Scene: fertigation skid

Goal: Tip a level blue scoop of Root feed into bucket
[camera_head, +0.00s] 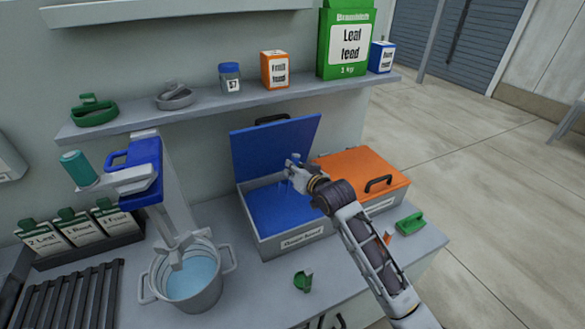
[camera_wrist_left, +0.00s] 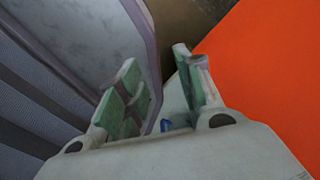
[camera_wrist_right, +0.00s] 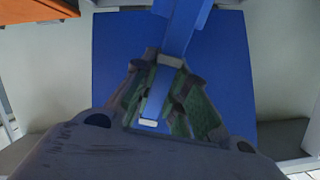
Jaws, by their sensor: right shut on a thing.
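My right gripper (camera_head: 295,163) is over the open blue-lidded bin (camera_head: 292,244), in front of its raised lid (camera_head: 276,142). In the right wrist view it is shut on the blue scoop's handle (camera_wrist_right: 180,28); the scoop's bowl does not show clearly. The bin holds blue content (camera_head: 272,208). Its front label is too blurred to read. The metal bucket (camera_head: 208,297), with pale blue liquid inside, stands to the left on the bench. My left gripper (camera_wrist_left: 158,75) is open and empty in its wrist view; I cannot make it out in the head view.
An orange-lidded bin (camera_head: 350,163) is closed beside the blue one. A blue and grey stand (camera_head: 140,185) rises behind the bucket. Green items lie on the bench (camera_head: 303,282) and at its right (camera_head: 410,223). A shelf (camera_head: 215,98) above holds boxes, a jar and scoops.

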